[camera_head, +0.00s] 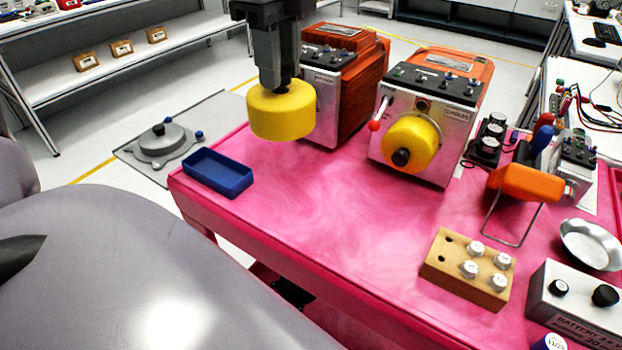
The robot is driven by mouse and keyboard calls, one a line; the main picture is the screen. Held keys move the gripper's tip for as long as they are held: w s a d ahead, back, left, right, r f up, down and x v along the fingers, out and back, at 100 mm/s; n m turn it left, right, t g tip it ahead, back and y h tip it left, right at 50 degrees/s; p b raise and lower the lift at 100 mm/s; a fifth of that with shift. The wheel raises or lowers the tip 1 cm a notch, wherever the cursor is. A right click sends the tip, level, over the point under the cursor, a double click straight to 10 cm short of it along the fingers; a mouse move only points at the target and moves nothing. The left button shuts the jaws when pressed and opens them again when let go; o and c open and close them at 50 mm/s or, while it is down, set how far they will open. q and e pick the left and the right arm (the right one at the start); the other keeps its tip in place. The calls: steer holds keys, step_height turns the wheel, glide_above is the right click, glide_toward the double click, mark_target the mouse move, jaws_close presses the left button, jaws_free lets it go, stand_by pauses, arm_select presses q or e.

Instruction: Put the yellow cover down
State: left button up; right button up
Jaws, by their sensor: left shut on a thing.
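The yellow cover (281,111) is a short round cap in the upper middle of the head view. My left gripper (280,84) points down and is shut on the top of the cover. The cover appears to hang above the pink table (330,200), in front of the left orange machine (343,85); its exact height is hard to tell. A similar yellow round part (412,150) with a black knob sits on the front of the right orange machine (436,108).
A blue tray (218,173) lies at the table's left corner, close to the cover. A wooden block (468,268) with white-capped pieces, an orange-handled tool (526,183), a metal dish (590,244) and a grey battery box (577,306) crowd the right. The middle table is clear.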

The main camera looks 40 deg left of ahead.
arm_select(q)
steer(key=shift+w, duration=0.25)
steer(key=shift+w+f, duration=0.1)
steer(key=shift+f, duration=0.25)
step_height(320, 180, down, 19)
steer(key=b, duration=0.4)
steer(key=shift+f+b, duration=0.1)
steer(key=shift+b, duration=0.2)
arm_select(e)
steer(key=f, duration=0.2)
steer(key=w, duration=0.1)
steer(key=shift+w+a+f, duration=0.1)
steer(key=shift+a+f, duration=0.3)
arm_select(q)
steer(key=o, duration=1)
steer(key=shift+f, duration=0.1)
